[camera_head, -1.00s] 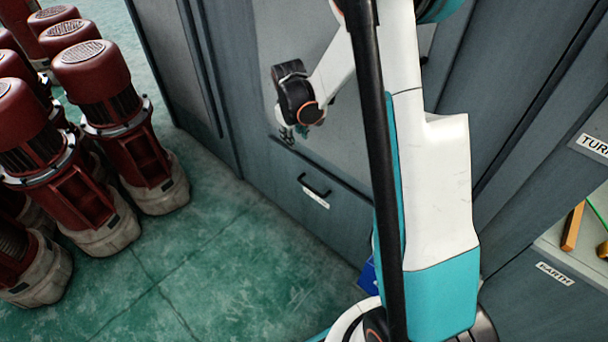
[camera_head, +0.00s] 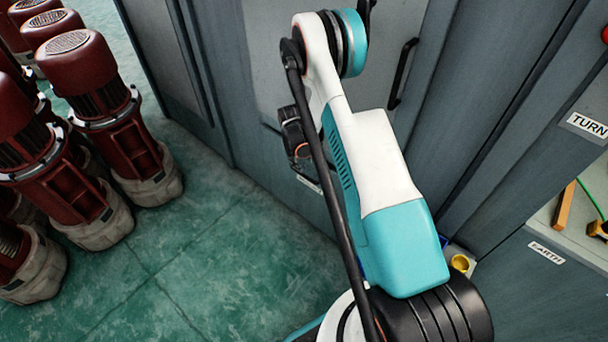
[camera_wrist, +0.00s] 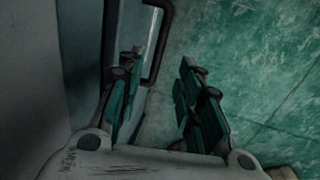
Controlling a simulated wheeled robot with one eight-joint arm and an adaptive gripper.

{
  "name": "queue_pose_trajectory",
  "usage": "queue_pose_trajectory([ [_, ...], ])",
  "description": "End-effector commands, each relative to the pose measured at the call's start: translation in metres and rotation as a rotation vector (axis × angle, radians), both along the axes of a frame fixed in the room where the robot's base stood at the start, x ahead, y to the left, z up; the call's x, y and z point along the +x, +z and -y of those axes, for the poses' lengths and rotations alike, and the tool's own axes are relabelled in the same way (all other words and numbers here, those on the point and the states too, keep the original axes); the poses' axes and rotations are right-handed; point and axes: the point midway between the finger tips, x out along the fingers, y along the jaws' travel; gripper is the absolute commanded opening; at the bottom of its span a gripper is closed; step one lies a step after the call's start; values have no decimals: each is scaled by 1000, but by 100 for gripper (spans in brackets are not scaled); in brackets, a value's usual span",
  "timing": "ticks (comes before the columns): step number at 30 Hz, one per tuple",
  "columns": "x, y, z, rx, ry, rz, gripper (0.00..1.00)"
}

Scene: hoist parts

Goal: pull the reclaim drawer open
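The reclaim drawer (camera_head: 282,182) is low in the grey cabinet in the head view, partly hidden behind my arm. Its pale label (camera_head: 309,184) shows just below my gripper (camera_head: 298,150), but its handle is hidden there. In the wrist view the dark, bracket-shaped handle (camera_wrist: 163,42) stands out from the cabinet front. My gripper (camera_wrist: 161,62) is open, with a finger on either side of the handle's near end in the picture. The handle looks closer to the left finger. I cannot tell whether they touch or how deep the handle sits between the fingers.
Several red motors (camera_head: 85,85) stand on the green floor at the left. Clear floor (camera_head: 215,255) lies in front of the drawer. A taller door handle (camera_head: 403,73) is behind my arm. A yellow cup (camera_head: 460,263) and a shelf marked EARTH (camera_head: 546,252) are at the right.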

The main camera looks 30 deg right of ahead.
Motion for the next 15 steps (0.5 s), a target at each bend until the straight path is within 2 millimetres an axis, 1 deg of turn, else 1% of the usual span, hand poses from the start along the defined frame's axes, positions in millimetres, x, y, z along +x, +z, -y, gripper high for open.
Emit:
queue_pose_trajectory([
  [1,1,-15,2,0,-1,0,33],
  [6,3,-47,8,0,-1,0,33],
  [12,5,-77,13,0,0,0,33],
  [15,6,-85,15,0,0,0,33],
])
